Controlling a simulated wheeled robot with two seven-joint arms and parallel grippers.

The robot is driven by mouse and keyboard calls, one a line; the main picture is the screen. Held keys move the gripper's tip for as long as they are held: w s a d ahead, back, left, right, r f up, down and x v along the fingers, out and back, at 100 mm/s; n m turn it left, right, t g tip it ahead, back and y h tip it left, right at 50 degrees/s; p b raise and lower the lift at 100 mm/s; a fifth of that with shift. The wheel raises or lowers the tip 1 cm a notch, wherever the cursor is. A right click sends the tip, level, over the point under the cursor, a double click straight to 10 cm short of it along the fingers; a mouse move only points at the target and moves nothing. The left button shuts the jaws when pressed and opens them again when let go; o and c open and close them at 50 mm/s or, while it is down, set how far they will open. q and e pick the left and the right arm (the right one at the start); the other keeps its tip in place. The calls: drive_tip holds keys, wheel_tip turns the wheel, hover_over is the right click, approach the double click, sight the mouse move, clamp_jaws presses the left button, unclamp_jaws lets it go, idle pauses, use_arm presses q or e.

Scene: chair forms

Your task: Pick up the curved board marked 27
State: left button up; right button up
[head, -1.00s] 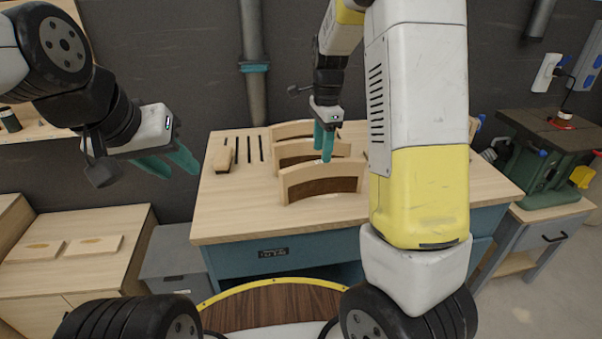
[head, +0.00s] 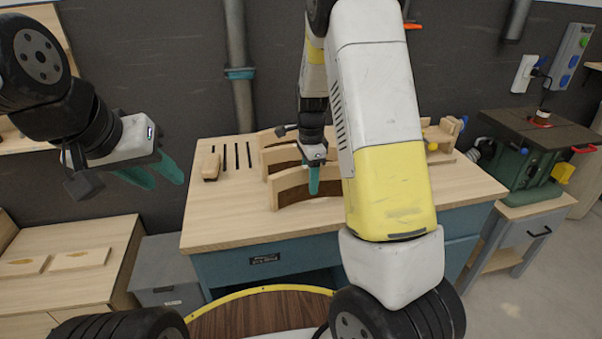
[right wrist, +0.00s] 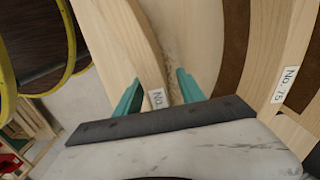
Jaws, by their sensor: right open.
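Curved wooden boards with brown faces stand on the workbench in the head view; the front one (head: 291,188) is partly behind my right gripper (head: 314,179). In the right wrist view, my right gripper (right wrist: 156,92) is open, its teal fingers apart. A pale wooden piece with a label (right wrist: 157,98) shows between them, its number cut off. A board at the right carries the label No. 75 (right wrist: 285,85). I cannot read 27 on any board. My left gripper (head: 158,174) is open and empty, left of the bench.
The workbench (head: 220,230) has bare room at its front left. A small wooden block (head: 210,167) lies beside dark slots at the back left. A green machine (head: 535,145) stands at the right. A low cabinet (head: 80,285) with two small boards is at the left.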

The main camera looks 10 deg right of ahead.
clamp_jaws()
idle(1.3)
